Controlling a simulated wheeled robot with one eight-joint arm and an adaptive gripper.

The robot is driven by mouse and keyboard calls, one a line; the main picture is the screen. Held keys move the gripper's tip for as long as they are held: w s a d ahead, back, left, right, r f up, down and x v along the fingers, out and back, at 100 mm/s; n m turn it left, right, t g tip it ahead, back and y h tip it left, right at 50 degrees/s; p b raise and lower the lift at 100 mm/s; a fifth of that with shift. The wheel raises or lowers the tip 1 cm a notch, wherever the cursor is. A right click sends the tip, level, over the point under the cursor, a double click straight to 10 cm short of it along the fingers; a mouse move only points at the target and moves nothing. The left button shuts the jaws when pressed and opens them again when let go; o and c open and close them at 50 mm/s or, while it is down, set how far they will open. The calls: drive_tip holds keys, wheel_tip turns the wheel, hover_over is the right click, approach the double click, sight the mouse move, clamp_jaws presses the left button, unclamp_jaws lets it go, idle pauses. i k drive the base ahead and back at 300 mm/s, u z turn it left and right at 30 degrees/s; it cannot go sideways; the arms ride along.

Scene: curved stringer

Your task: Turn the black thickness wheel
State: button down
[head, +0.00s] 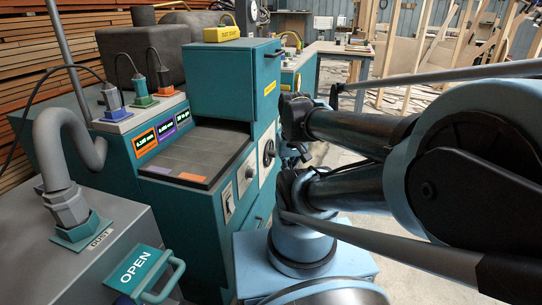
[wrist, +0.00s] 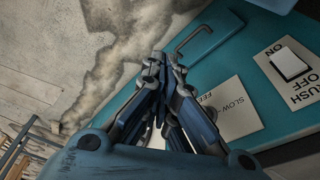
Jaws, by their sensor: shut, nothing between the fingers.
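The black thickness wheel (head: 268,152) is on a pale plate on the right side of the teal machine in the head view. It stands near the machine's front edge, left of my arm. The wheel does not show in the wrist view. My gripper (wrist: 164,62) shows in the wrist view with its fingers together and nothing between them. It is in front of the machine's teal side, close to a dark bar handle and a plate marked SLOW and FEED (wrist: 225,113). In the head view my arm's links hide much of the space right of the wheel, and the fingertips are not clear there.
A smaller feed knob (head: 250,172) and a rocker switch (head: 229,200) sit left of the wheel. The switch also shows in the wrist view (wrist: 291,65). A grey dust box with an OPEN sign (head: 137,268) stands at front left. Concrete floor shows beyond my arm.

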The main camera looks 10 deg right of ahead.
sight(270, 152)
drive_tip(key=u, duration=0.05)
drive_tip(key=k, duration=0.5)
drive_tip(key=u, duration=0.9)
drive_tip(key=k, duration=1.5)
drive_tip(key=z, duration=0.75)
drive_tip(key=i, duration=1)
drive_tip(key=u, duration=0.1)
